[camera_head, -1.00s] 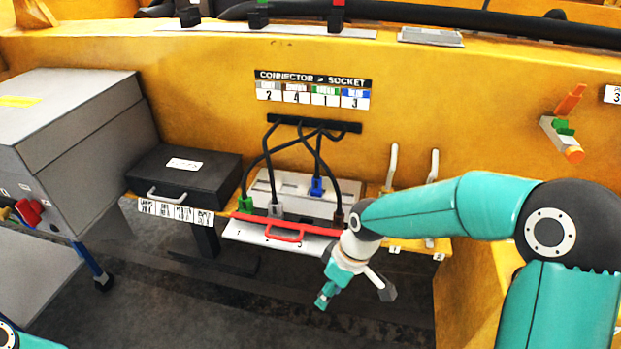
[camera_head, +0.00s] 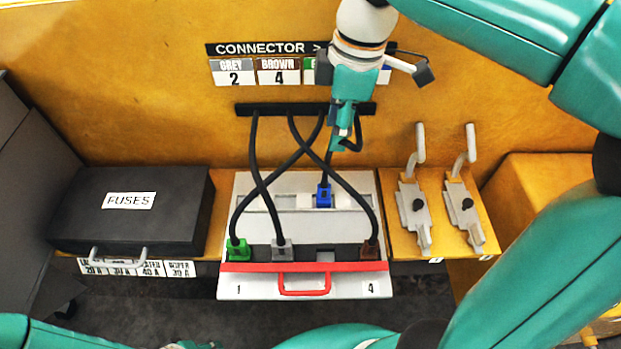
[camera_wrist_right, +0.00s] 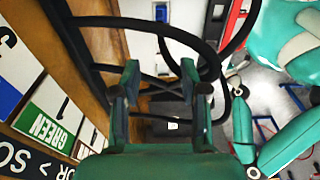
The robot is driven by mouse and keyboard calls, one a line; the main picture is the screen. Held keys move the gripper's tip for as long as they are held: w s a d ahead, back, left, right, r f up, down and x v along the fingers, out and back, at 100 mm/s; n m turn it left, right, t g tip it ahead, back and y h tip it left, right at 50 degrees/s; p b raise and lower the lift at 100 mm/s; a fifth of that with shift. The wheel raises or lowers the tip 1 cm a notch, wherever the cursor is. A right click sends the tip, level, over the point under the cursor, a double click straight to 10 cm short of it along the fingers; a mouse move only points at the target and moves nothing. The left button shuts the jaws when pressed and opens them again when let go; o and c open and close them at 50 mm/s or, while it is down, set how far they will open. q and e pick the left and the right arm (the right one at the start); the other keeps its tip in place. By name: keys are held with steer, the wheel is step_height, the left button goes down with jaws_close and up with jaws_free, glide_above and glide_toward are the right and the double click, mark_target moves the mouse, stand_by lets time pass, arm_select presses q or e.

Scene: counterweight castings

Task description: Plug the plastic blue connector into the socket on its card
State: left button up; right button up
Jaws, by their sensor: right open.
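The blue connector (camera_head: 323,195) stands on the pale ledge behind the socket row, its black cable rising towards my right gripper. A blue piece, apparently the connector, shows at the top of the right wrist view (camera_wrist_right: 161,13). An empty dark socket (camera_head: 325,256) lies between the grey and brown connectors. The blue card (camera_head: 386,76) is mostly hidden behind my right gripper (camera_head: 345,140). That gripper is open above and behind the blue connector, near the cable bar; its spread fingers show in the right wrist view (camera_wrist_right: 160,80). Only uncertain left-arm parts show along the bottom edge.
Green (camera_head: 238,248), grey (camera_head: 281,249) and brown (camera_head: 370,249) connectors sit in the front row. Crossing black cables hang from the bar (camera_head: 250,109). A red handle (camera_head: 304,291) is in front. A fuse case (camera_head: 135,210) stands left; two grey levers (camera_head: 413,205) (camera_head: 465,205) stand right.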

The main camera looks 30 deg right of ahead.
steer(key=b, duration=0.1)
glide_above(324, 185)
step_height(324, 185, down, 10)
steer(key=shift+s+d+f, duration=0.1)
steer(key=shift+s+f, duration=0.05)
steer(key=shift+f, duration=3)
jaws_close()
